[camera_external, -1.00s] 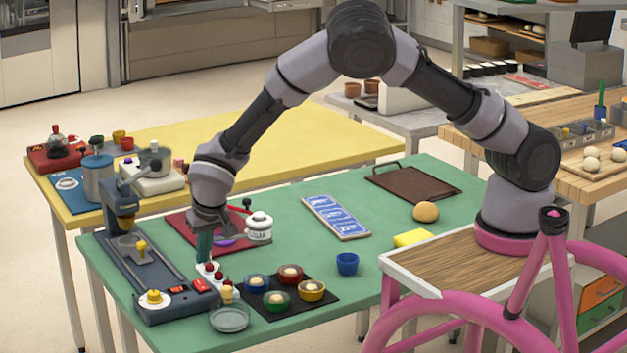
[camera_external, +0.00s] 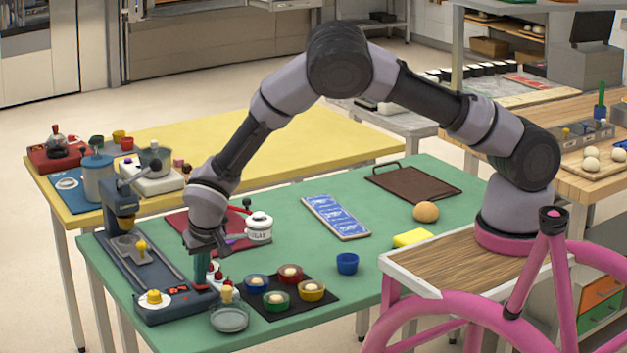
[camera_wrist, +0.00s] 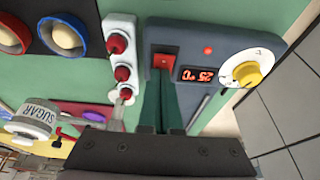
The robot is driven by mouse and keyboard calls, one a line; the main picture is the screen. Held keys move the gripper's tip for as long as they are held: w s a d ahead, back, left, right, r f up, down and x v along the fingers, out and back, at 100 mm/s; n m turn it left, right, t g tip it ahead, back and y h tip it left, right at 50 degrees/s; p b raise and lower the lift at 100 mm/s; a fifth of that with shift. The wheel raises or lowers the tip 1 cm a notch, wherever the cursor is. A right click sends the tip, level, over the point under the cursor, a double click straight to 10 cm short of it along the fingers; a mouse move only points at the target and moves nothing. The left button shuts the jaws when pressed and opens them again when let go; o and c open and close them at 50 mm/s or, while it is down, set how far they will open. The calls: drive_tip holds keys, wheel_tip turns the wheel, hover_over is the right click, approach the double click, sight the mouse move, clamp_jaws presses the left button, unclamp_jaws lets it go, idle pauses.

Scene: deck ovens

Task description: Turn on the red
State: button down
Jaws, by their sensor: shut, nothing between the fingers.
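The red rocker switch (camera_wrist: 164,61) sits on the dark blue-grey face of the hot-plate machine (camera_external: 130,278), seen close in the wrist view. Beside it are a lit red display reading 25 °C (camera_wrist: 196,75), a round red lamp (camera_wrist: 207,50) and a yellow knob on a white dial (camera_wrist: 246,73). My gripper (camera_external: 201,281) is shut and empty, its green fingers pointing down at the machine's front end. In the wrist view the fingertips (camera_wrist: 166,80) are right by the switch's edge. I cannot tell whether they touch it. In the external view my fingers hide the switch.
The green table's middle (camera_external: 290,225) is mostly clear.

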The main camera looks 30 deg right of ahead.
drive_tip(key=shift+s, duration=0.2)
drive_tip(key=shift+s+f, duration=0.1)
drive_tip(key=shift+s, duration=0.6)
drive_tip(key=v, duration=1.4)
drive_tip(key=shift+s, duration=0.35)
drive_tip(key=shift+w+a+t, duration=0.2)
drive_tip(key=shift+w+t, duration=0.1)
drive_tip(key=shift+w, duration=0.55)
drive_tip(key=x, duration=1.4)
